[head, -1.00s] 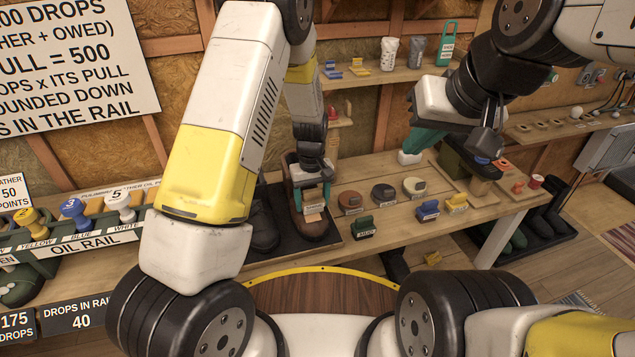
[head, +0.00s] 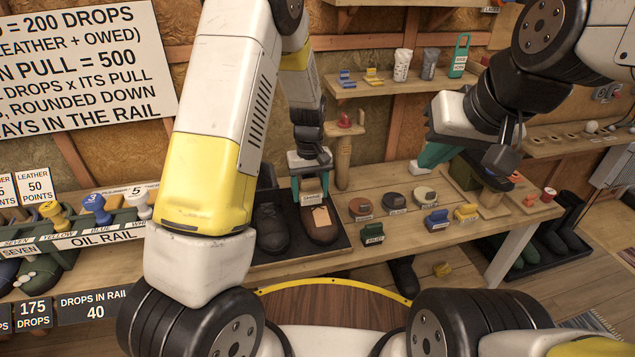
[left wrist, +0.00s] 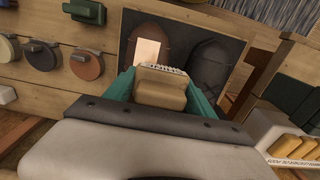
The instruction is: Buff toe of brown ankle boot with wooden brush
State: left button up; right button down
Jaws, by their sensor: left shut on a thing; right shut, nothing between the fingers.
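The brown ankle boot (head: 322,234) stands on a dark mat in the head view, beside a black boot (head: 271,230). A pale patch shows on its toe. My left gripper (head: 311,192) is shut on the wooden brush (head: 312,199), over the boot's upper part, behind the toe patch. In the left wrist view the tan brush (left wrist: 161,90) sits between the teal fingers, with the brown boot (left wrist: 149,33) and its pale patch beyond it. Whether the bristles touch the boot is hidden. My right gripper (head: 436,154) is shut and empty, above the bench's right part.
Several round tins (head: 394,202) and small coloured brushes, including a green one (head: 372,234), sit right of the mat on the bench (head: 345,257). An oil rail (head: 95,236) is at left.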

pick_arm(q)
jog(key=shift+r, duration=1)
